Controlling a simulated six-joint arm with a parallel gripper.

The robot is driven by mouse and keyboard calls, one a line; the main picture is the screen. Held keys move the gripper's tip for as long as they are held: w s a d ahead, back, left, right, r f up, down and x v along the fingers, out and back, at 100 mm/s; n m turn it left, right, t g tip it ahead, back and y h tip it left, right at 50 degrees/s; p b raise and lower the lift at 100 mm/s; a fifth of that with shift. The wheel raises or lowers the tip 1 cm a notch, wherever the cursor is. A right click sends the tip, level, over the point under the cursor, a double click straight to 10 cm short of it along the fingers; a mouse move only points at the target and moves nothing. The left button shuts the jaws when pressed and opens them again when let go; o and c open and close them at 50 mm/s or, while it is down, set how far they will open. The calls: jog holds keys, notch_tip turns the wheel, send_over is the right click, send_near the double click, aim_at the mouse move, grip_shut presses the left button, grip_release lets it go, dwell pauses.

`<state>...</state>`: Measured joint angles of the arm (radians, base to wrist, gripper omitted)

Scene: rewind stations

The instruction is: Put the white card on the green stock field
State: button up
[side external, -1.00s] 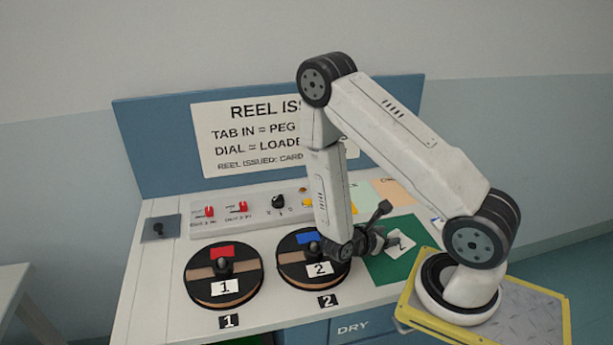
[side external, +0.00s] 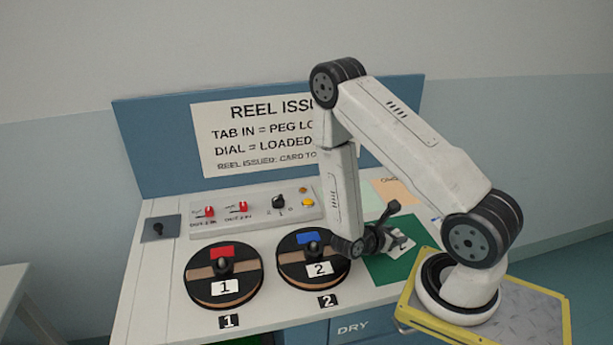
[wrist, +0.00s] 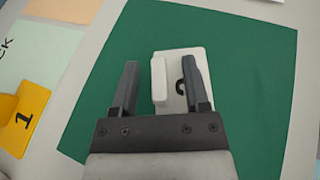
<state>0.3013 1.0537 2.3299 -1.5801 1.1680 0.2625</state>
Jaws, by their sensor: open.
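The white card (wrist: 197,98) lies on the green stock field (wrist: 250,75) in the wrist view, with a raised white grip and a dark mark on it. My gripper (wrist: 160,80) is open, its two dark fingers on either side of the raised grip and apart from it. In the side view the card (side external: 404,243) shows partly behind my gripper (side external: 392,228), on the green field (side external: 390,270). The gripper hides part of the card there.
Two black reels, marked 1 (side external: 223,277) and 2 (side external: 312,258), stand left of the green field. A switch panel (side external: 255,212) is behind them. A yellow tag marked 1 (wrist: 22,118) lies on a pale green field (wrist: 35,65) beside the green one.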

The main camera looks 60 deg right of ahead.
aim_at(394, 231)
grip_shut()
jog(key=shift+r, duration=0.2)
jog(key=shift+r, duration=4.8)
